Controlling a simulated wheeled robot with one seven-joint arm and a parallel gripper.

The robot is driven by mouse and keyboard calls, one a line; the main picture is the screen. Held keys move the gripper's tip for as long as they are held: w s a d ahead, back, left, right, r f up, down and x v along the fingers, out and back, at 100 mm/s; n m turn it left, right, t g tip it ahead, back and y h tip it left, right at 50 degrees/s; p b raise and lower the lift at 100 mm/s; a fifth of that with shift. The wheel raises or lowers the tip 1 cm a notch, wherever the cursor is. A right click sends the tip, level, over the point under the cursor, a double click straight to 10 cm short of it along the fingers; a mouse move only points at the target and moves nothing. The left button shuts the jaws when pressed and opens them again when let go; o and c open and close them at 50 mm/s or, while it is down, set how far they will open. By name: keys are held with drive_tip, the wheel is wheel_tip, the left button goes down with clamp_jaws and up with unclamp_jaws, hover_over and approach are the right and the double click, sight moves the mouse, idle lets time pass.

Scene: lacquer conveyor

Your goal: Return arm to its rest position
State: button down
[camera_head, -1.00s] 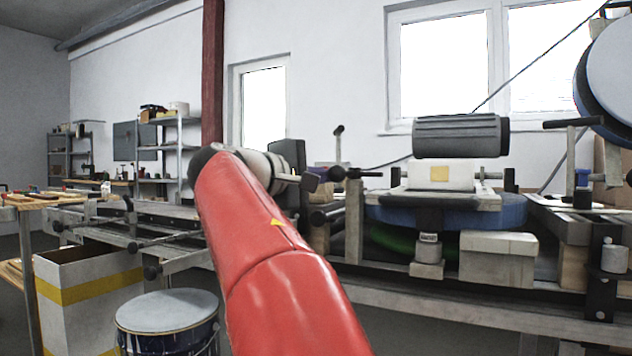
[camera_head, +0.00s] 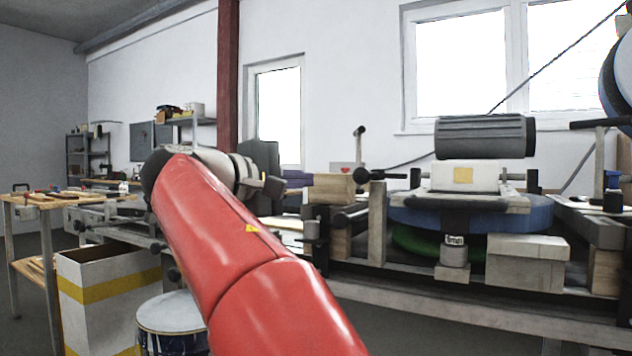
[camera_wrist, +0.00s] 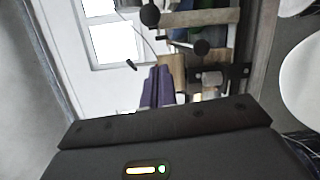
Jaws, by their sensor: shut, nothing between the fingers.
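My red arm (camera_head: 245,255) reaches up and forward from the bottom of the head view. It bends at a dark joint, and its grey wrist points right. My gripper (camera_head: 274,187) is at the end of this wrist, small and partly hidden by the arm. It is shut and empty, in the air in front of the conveyor bench. In the wrist view the dark housing of my gripper fills the bottom, with a small lit strip.
A bench with a dark roller (camera_head: 485,137), a wooden block (camera_head: 333,188) and a pale box (camera_head: 527,262) stands to the right.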

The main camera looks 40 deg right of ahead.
drive_tip(key=shift+s+a, duration=0.15)
drive_tip(key=shift+a, duration=0.25)
drive_tip(key=s+a+f+n+t+y, duration=0.1)
drive_tip(key=s+a+f+t+y, duration=0.3)
drive_tip(key=f, duration=0.7)
drive_tip(key=s+a+f+g+y, duration=0.15)
drive_tip(key=f+y, duration=0.35)
drive_tip(key=f, duration=0.5)
drive_tip(key=s+a+f+m+y, duration=0.1)
drive_tip(key=s+a+f+y, duration=0.1)
drive_tip(key=f, duration=0.4)
drive_tip(key=s+a+f+m+y+p, duration=0.1)
drive_tip(key=s+a+f+y, duration=0.2)
drive_tip(key=s+a+f, duration=0.2)
drive_tip(key=s+a+f+m+y, duration=0.2)
drive_tip(key=s+a+f+y, duration=0.1)
drive_tip(key=a+f, duration=0.3)
wheel_tip(320, 180, down, 3)
drive_tip(key=shift+s+r+t, duration=0.15)
drive_tip(key=shift+s+t, duration=0.05)
drive_tip(key=shift+t, duration=0.15)
drive_tip(key=shift+d, duration=0.1)
